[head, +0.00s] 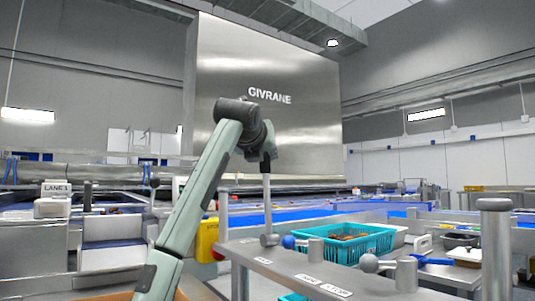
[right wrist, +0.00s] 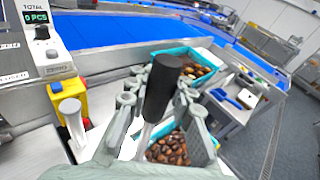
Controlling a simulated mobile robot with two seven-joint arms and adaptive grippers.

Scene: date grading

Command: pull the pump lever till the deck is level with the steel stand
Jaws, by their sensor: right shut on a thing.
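The pump lever (head: 266,195) is a steel rod that rises from a round pivot at the edge of a grey labelled plate. Its black handle (right wrist: 163,85) shows in the right wrist view. My right gripper (head: 266,148) is at the lever's top and shut on it; it also shows in the right wrist view (right wrist: 160,95), with its fingers on both sides of the handle. The deck and the steel stand are hard to tell apart; a grey steel surface (head: 335,272) lies right of the lever. My left gripper is not in view.
A teal crate of dates (head: 372,240) stands behind the grey plate, and another date crate (right wrist: 211,154) is low by my gripper. Ball knobs, blue (head: 289,242) and grey (head: 368,263), stick up nearby. A yellow box (head: 206,240) stands left of the lever.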

